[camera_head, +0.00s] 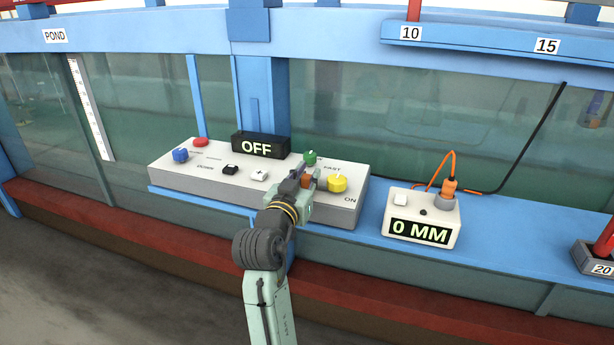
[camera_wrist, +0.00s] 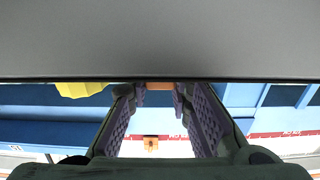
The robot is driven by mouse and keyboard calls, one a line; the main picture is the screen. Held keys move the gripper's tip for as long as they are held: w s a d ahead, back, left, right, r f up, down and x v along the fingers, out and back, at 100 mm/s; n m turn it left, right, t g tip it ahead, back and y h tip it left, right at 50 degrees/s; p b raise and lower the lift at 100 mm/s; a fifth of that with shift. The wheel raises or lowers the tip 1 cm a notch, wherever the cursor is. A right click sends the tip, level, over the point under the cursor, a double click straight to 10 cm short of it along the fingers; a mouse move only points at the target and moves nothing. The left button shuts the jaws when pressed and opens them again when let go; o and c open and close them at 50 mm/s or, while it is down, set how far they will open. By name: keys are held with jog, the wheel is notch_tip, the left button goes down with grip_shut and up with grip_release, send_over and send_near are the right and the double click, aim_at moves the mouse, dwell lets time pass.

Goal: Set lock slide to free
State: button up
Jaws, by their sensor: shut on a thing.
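The lock slide appears to be the small orange block (camera_head: 307,181) on the white control panel (camera_head: 215,185), left of the yellow knob (camera_head: 337,183). My gripper (camera_head: 304,178) reaches down to the panel with its fingertips at this block. In the wrist view, the orange block (camera_wrist: 160,86) sits between the purple-padded fingertips (camera_wrist: 160,93), and the fingers are shut on it. The yellow knob (camera_wrist: 84,90) shows at the upper left there. The gripper hides most of the slide and its labels, so I cannot tell its setting.
A green knob (camera_head: 310,158) stands just behind my gripper. A black display (camera_head: 260,145) reads OFF. Blue and red knobs and small buttons sit on the panel's left. A white box (camera_head: 420,227) reading 0 MM, with an orange plug (camera_head: 449,187), stands to the right.

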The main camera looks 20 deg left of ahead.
grip_shut()
jog(key=shift+a+b, duration=0.45)
jog(key=shift+a, duration=0.75)
jog(key=o, duration=0.7)
grip_release()
jog(key=shift+a, duration=0.1)
jog(key=shift+o, duration=0.2)
jog(key=s, duration=1.2)
